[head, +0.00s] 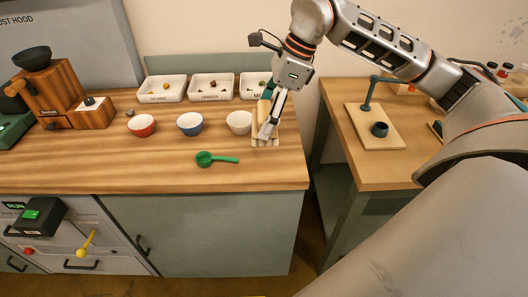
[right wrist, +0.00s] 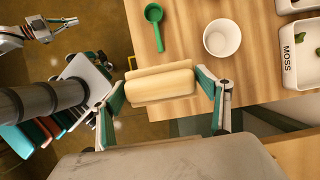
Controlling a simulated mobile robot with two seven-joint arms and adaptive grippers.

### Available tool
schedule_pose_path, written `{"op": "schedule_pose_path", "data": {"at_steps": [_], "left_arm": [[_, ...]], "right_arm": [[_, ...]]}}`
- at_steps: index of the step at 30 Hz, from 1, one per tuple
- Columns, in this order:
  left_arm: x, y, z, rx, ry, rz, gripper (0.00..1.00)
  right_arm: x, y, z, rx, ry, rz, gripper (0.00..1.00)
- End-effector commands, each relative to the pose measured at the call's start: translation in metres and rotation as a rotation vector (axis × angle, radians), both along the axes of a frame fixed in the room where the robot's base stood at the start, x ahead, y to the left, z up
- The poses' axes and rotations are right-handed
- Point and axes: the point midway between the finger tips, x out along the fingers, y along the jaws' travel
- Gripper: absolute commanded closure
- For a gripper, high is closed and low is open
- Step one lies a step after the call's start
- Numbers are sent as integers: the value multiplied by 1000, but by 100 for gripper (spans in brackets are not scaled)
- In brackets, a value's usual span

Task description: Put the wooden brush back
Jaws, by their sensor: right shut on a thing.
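The wooden brush (right wrist: 160,86) is a pale, rounded wooden block in the right wrist view. My right gripper (right wrist: 163,86) is shut on it, with one green-padded finger at each end. A pale wooden strip (right wrist: 150,70) shows just beyond the brush; I cannot tell whether it is a rest or part of the brush. In the head view my right gripper (head: 267,134) points down at the right end of the wooden counter, and a pale wooden piece (head: 265,143) shows at its fingertips. My left gripper (right wrist: 60,26) appears small in the right wrist view; its opening is unclear.
A white bowl (head: 239,122) stands just left of my right gripper. A green scoop (head: 215,159) lies in front on the counter (head: 120,170). Blue (head: 190,124) and red (head: 141,125) bowls stand farther left. Labelled white trays (head: 211,94) line the back. A gap separates the right-hand table (head: 385,175).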

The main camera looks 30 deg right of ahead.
Motion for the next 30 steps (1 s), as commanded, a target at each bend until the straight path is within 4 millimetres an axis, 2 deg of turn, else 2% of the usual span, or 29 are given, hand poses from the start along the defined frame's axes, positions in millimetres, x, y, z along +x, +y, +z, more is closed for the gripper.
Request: {"op": "schedule_pose_path", "data": {"at_steps": [1, 3, 9, 17, 24, 30], "left_arm": [[0, 0, -2, 0, 1, 0, 100], [-1, 0, -3, 0, 2, -1, 100], [-1, 0, -4, 0, 2, -1, 100], [1, 0, -3, 0, -1, 0, 100], [2, 0, -2, -1, -4, 0, 100], [2, 0, -2, -1, -4, 0, 100]], "right_arm": [[-1, 0, -16, 0, 6, 1, 44], [-2, 0, -33, 1, 7, 1, 44], [0, 0, -68, 1, 2, 1, 44], [0, 0, -85, 0, 0, 1, 44], [0, 1, -115, 1, 2, 2, 44], [0, 0, -116, 0, -1, 2, 44]]}}
